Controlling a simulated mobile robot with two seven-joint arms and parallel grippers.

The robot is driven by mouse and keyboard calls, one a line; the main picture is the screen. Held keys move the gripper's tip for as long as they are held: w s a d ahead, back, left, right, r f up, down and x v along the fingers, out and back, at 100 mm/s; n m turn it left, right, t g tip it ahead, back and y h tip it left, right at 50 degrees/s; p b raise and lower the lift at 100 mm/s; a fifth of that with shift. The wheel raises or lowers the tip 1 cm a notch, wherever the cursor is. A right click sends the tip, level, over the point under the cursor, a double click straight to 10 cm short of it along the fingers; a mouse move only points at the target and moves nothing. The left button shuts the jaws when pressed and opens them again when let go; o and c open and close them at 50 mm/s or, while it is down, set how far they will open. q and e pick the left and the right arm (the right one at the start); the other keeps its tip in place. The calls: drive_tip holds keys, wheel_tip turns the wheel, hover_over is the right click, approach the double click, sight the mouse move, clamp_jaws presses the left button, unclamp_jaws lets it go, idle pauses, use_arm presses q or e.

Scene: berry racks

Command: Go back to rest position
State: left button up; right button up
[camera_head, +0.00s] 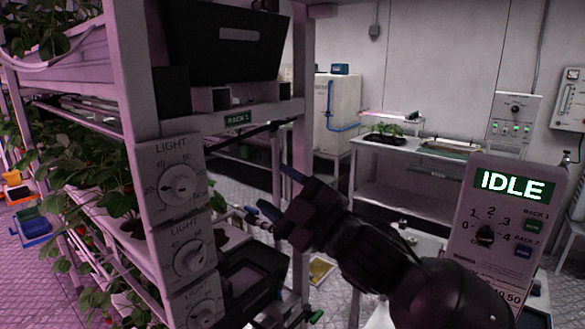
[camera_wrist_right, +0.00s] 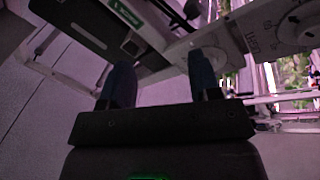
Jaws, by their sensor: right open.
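My right gripper (camera_head: 277,190) comes in from the lower right in the head view, its black arm raised in front of the rack post. Its two blue-tipped fingers are spread apart with nothing between them. In the right wrist view the two fingers (camera_wrist_right: 160,85) also stand apart and empty, with the rack's underside and a light dial beyond them. The gripper appears apart from the rack (camera_head: 126,90) and its light dials (camera_head: 180,187). My left gripper is not in either view.
A control panel reading IDLE (camera_head: 513,186) stands at the right, close to my right arm. Strawberry plants (camera_head: 90,160) fill the rack at the left. A white table (camera_head: 400,195) with a seedling tray (camera_head: 384,138) stands behind. Coloured crates (camera_head: 36,228) sit on the floor at far left.

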drive_tip(key=w+d+f+m+t+h, duration=0.15)
drive_tip(key=d+f+m+h, duration=0.5)
drive_tip(key=f, duration=0.65)
drive_tip(key=d+f+m+t+h, duration=0.2)
drive_tip(key=d+f+m+h, duration=0.2)
drive_tip(key=d+f+m, duration=0.6)
drive_tip(key=s+d+f+m+g+h, duration=0.1)
drive_tip(key=s+d+f+g+h, duration=0.1)
drive_tip(key=s+d+f, duration=0.2)
drive_tip(key=s+d+f+m+g+h, duration=0.1)
drive_tip(key=s+d+f, duration=0.3)
drive_tip(key=s+f, duration=0.7)
drive_tip(key=s+d+f+m+g+h, duration=0.1)
drive_tip(key=s+d+f, duration=0.4)
drive_tip(key=f, duration=0.5)
drive_tip(key=shift+s+f+g+h, duration=0.3)
drive_tip(key=shift+s+g+h, duration=0.55)
drive_tip(key=shift+s, duration=0.35)
